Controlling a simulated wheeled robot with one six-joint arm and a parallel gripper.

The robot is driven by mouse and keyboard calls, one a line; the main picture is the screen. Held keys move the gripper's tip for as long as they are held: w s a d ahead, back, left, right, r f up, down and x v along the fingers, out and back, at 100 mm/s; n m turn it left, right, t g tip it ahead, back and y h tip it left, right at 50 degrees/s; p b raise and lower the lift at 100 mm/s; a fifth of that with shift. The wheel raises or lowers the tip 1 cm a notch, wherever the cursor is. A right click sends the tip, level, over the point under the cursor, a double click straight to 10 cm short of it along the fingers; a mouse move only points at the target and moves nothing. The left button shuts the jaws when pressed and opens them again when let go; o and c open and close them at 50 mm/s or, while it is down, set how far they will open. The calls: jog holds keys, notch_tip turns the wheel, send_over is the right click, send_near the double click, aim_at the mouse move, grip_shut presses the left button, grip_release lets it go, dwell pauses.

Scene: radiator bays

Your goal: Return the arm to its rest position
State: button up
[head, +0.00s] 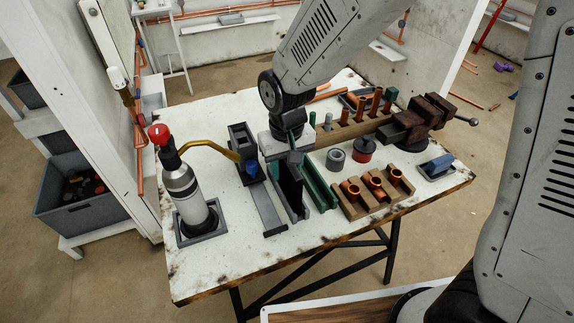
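My arm reaches down from the top of the head view over a white, stained workbench (240,272). My gripper (291,190) points down above the middle of the bench, between a blowtorch and some copper fittings. Dark, upright plates show below its pale body. They overlap a dark and green holder (320,188), so I cannot tell fingers from holder, or whether the fingers are apart. I see no object clearly held.
The blowtorch (183,190) with a red knob stands in a grey tray at left. A wooden block (360,207) holds copper fittings; a red-brown vise (420,120) sits at back right. White panels flank the bench. Its front strip is clear.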

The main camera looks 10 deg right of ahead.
jog(key=shift+r, duration=3.5)
